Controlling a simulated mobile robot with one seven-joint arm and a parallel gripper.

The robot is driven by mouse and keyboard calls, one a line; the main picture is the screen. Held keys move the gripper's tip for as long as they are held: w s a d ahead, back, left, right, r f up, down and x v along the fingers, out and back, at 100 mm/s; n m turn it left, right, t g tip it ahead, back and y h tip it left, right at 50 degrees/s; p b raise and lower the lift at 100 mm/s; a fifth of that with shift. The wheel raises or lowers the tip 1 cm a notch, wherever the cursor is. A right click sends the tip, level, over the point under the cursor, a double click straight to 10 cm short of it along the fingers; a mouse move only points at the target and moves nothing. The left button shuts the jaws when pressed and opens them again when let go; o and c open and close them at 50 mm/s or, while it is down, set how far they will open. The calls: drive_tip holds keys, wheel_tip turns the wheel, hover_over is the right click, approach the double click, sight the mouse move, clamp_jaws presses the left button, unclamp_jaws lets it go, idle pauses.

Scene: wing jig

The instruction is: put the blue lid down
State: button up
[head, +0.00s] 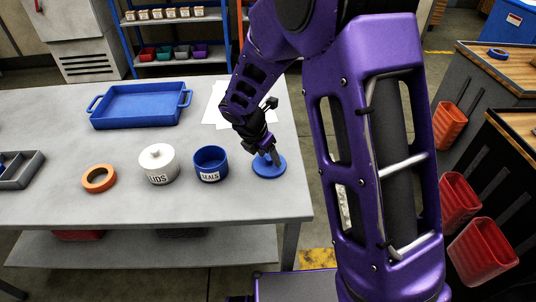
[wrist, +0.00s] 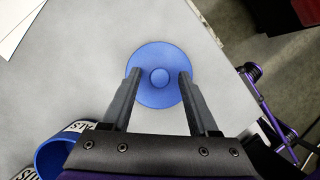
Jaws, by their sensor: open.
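The blue lid (head: 269,167) is a flat disc lying on the grey table (head: 100,205) near its right end. In the wrist view the lid (wrist: 160,52) shows a round knob in its middle. My gripper (wrist: 159,75) is open, with one finger on each side of the knob and a gap to it on both sides. In the head view my gripper (head: 270,158) is down at the lid, and its fingers hide part of the lid. Whether the fingertips touch the lid's top I cannot tell.
Left of the lid stand an open blue pot labelled SEALS (head: 211,165), a white lidded pot (head: 158,165) and an orange ring (head: 98,179). A blue tray (head: 140,106) and white paper (head: 214,110) lie farther back. The table's right edge is close to the lid.

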drive_tip(key=p+v, duration=0.3)
drive_tip(key=v, duration=0.9)
drive_tip(key=shift+r, duration=0.15)
